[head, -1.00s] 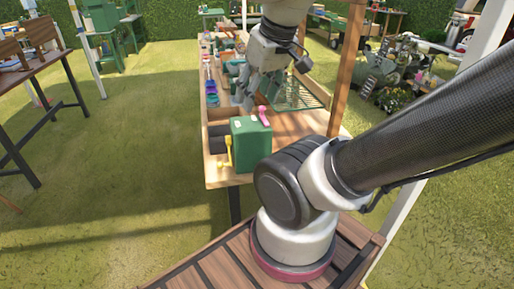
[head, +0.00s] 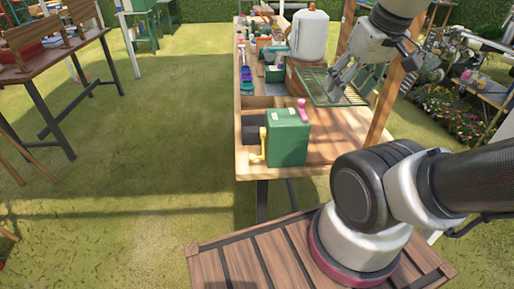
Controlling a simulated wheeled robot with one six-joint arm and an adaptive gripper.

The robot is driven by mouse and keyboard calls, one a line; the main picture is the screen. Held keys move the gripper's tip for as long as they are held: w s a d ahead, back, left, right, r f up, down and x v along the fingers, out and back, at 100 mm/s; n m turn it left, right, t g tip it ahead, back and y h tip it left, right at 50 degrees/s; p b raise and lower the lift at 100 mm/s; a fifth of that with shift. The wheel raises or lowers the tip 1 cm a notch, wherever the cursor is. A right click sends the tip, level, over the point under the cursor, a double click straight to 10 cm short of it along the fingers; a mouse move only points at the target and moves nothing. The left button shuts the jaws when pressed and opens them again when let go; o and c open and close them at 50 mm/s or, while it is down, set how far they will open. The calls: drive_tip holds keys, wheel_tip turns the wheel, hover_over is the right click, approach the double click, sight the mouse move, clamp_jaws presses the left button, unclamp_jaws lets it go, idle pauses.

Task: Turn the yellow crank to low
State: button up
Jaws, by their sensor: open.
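The yellow crank (head: 258,158) is on the left side of a green box (head: 288,142) at the near end of the wooden workbench. A pink handle (head: 303,110) stands up at the top of the same box. My gripper (head: 347,98) is open and empty, over the green wire rack to the right of and beyond the box. It is apart from the crank. The crank's setting cannot be read from here.
The workbench (head: 330,120) also carries a green wire rack (head: 318,83), a white tank (head: 308,38) and several small coloured containers at its far left edge. A wooden post (head: 388,100) rises at its right. Open grass (head: 170,130) lies to the left, before another table (head: 60,65).

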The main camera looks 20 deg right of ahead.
drive_tip(key=shift+w, duration=0.1)
drive_tip(key=c, duration=0.3)
drive_tip(key=w+a+f+n+g, duration=0.1)
drive_tip(key=w+a+f+n, duration=0.1)
drive_tip(key=w+a, duration=0.1)
drive_tip(key=w+a+f+n+g, duration=0.1)
drive_tip(key=w+a+f+n, duration=0.1)
drive_tip(key=w, duration=0.3)
drive_tip(key=w+a+f+n+g+h, duration=0.1)
drive_tip(key=w+a+f+n+g, duration=0.1)
drive_tip(key=w+a+n, duration=0.1)
drive_tip(key=shift+w+a+f+n, duration=0.4)
drive_tip(key=shift+w+a, duration=0.2)
drive_tip(key=shift+a, duration=0.05)
drive_tip(key=shift+c, duration=0.2)
drive_tip(key=w+a+f+n+g+h, duration=0.2)
drive_tip(key=w+a+f+n+h, duration=0.15)
drive_tip(key=a+f+n, duration=0.6)
drive_tip(key=f+m, duration=0.1)
drive_tip(key=f, duration=0.2)
drive_tip(key=f+m, duration=0.1)
drive_tip(key=f, duration=0.2)
drive_tip(key=d+f+m, duration=0.1)
drive_tip(key=f, duration=0.2)
drive_tip(key=shift+s+d+f, duration=0.1)
drive_tip(key=shift+s+f, duration=0.15)
drive_tip(key=shift+f, duration=0.15)
drive_tip(key=shift+c, duration=0.4)
clamp_jaws()
